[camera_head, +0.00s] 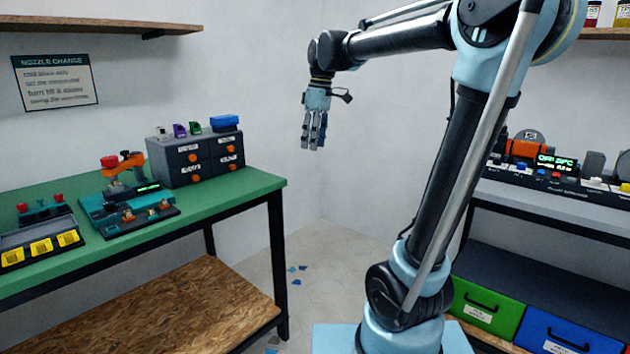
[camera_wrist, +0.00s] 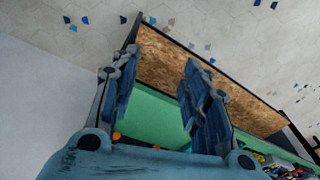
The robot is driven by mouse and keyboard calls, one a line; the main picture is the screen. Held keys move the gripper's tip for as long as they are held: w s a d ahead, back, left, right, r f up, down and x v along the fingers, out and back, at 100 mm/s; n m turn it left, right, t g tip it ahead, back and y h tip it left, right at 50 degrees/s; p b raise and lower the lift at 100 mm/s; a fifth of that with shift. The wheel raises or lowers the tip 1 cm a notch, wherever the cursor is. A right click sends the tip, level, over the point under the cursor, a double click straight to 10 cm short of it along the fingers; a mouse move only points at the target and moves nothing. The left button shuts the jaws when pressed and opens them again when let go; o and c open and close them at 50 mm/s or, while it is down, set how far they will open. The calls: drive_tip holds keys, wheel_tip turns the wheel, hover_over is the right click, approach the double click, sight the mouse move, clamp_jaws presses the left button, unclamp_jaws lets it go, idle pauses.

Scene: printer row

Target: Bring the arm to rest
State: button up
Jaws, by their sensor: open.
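My arm is raised and bent over in the head view, with its forearm reaching left across the white wall. My gripper (camera_head: 313,143) hangs from the end of it, pointing down, in the air to the right of the green bench's far end. In the wrist view my gripper (camera_wrist: 155,98) shows its two blue fingers spread apart with nothing between them. Behind the fingers lie part of the green bench top and a wooden lower shelf. The gripper touches nothing that I can see.
The green bench (camera_head: 262,184) holds a drawer cabinet (camera_head: 196,158), a teal machine (camera_head: 125,205) and a tray with yellow bins (camera_head: 42,242). A dark rack (camera_head: 560,212) with green (camera_head: 487,306) and blue bins stands right. A shelf (camera_head: 100,27) hangs upper left. Blue scraps dot the floor.

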drive_tip(key=s+d+f+m+t, duration=0.1)
drive_tip(key=s+d+f+m, duration=0.5)
drive_tip(key=s+d+f, duration=0.4)
drive_tip(key=s+d+f+m+t+h, duration=0.1)
drive_tip(key=s+d+f+m, duration=0.6)
drive_tip(key=f, duration=1)
drive_tip(key=s+d, duration=0.3)
drive_tip(key=s, duration=0.2)
drive_tip(key=shift+s+m, duration=0.2)
drive_tip(key=shift+m, duration=0.1)
drive_tip(key=shift+f, duration=0.1)
drive_tip(key=shift+c, duration=1)
drive_tip(key=shift+a, duration=0.1)
